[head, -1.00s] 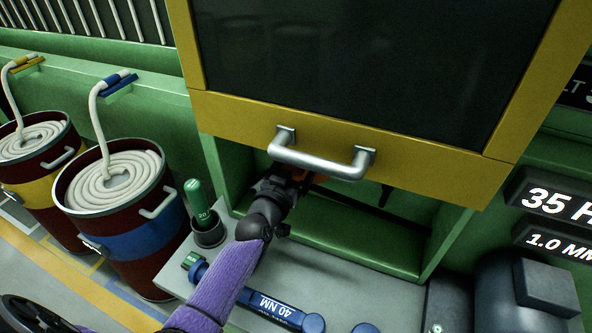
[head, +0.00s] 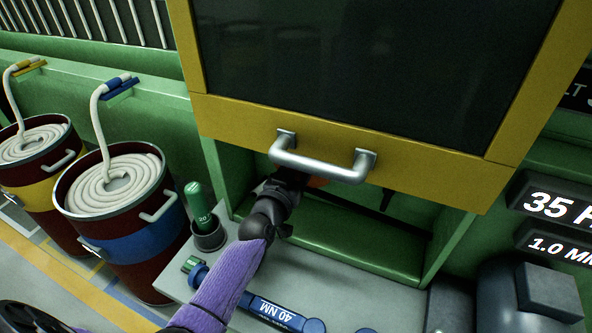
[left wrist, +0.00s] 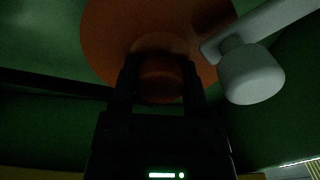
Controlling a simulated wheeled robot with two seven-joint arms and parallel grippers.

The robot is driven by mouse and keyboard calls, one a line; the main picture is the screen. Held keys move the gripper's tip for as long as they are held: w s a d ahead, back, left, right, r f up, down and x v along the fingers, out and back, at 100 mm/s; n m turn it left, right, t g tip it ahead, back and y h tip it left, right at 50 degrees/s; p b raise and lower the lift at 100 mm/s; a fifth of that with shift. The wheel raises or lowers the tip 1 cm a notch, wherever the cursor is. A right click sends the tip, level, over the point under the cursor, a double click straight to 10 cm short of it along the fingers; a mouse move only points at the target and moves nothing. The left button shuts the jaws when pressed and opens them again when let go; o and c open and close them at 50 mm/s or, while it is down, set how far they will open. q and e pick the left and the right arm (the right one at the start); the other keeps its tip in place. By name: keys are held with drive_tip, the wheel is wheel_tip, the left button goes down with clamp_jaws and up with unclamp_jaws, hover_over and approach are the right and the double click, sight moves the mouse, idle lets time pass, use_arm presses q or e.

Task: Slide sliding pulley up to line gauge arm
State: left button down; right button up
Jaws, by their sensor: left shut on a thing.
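The orange pulley (left wrist: 105,45) is a round disc with a hub at its middle in the left wrist view. A small orange part of it (head: 318,182) shows behind the door handle in the head view. My left gripper (left wrist: 160,75) is shut on the pulley's hub. In the head view my left gripper (head: 300,178) reaches into the green recess below the yellow-framed door, its tips largely hidden. A pale grey arm with a rounded end (left wrist: 252,75), perhaps the gauge arm, is right of the hub and overlaps the disc's right edge. My right gripper is not in view.
The yellow door frame (head: 420,170) and its metal handle (head: 315,166) hang just above my left wrist. A grey ledge (head: 350,290) holds a green-handled tool (head: 198,205) and a blue 40 NM wrench (head: 275,312). Drums of coiled rope (head: 120,225) stand at left.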

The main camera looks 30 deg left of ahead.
use_arm(q)
drive_tip(key=shift+s+p, duration=0.6)
drive_tip(key=shift+s, duration=0.25)
drive_tip(key=shift+c, duration=0.4)
unclamp_jaws()
drive_tip(key=s+p, duration=0.2)
drive_tip(key=s, duration=0.8)
drive_tip(key=shift+d, duration=0.3)
